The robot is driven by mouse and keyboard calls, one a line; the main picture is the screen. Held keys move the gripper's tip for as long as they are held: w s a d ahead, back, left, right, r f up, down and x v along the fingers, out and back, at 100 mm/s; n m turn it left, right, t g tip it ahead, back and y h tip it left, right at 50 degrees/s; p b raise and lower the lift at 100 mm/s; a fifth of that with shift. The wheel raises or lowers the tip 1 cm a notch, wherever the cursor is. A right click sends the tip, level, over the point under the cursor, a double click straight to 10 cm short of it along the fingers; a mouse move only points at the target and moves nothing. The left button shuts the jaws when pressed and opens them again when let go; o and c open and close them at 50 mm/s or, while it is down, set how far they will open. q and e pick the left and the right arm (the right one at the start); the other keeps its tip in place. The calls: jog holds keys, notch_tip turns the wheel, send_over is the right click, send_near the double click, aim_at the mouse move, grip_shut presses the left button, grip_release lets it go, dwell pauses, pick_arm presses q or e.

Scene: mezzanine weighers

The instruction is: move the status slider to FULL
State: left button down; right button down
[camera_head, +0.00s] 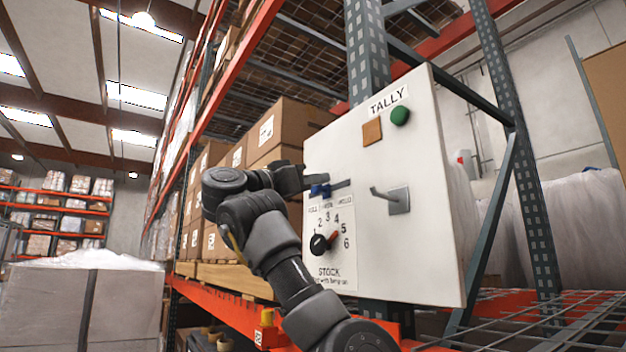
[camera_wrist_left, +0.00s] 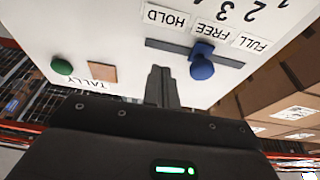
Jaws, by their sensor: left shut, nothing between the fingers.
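The white TALLY panel (camera_head: 400,260) carries a dark horizontal slot with a blue status slider knob (camera_head: 320,191). In the left wrist view, the blue knob (camera_wrist_left: 202,62) stands by the FREE label (camera_wrist_left: 210,29), with the FULL label (camera_wrist_left: 251,42) to its right and the HOLD label (camera_wrist_left: 166,17) to its left. My left gripper (camera_head: 320,180) is shut and empty in front of the panel, near the knob. In the left wrist view its fingertips (camera_wrist_left: 160,70) are on the HOLD side of the knob, apparently apart from it. My right gripper is not in view.
A rotary STOCK knob (camera_head: 320,244) with numbers is below the slider. A grey lever (camera_head: 393,198), a green button (camera_head: 400,116) and an orange-brown square (camera_head: 372,132) are also on the panel. Cardboard boxes (camera_head: 282,128) fill the rack behind. A rack upright stands at the right.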

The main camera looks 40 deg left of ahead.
aim_at(341, 180)
pick_arm(q)
jog(key=shift+w+d, duration=0.1)
jog(key=shift+w, duration=0.1)
jog(key=shift+w+d, duration=0.1)
jog(key=shift+w, duration=0.3)
jog(key=shift+w+d, duration=0.2)
jog(key=shift+w, duration=0.35)
jog(key=shift+w+d, duration=0.15)
jog(key=shift+w, duration=0.35)
jog(key=shift+w, duration=0.1)
jog(key=shift+f, duration=0.1)
jog(key=shift+s+a+b, duration=0.1)
jog(key=shift+s+b, duration=0.2)
jog(key=shift+b, duration=0.1)
jog(key=shift+w+a, duration=0.1)
jog(key=shift+a, duration=0.1)
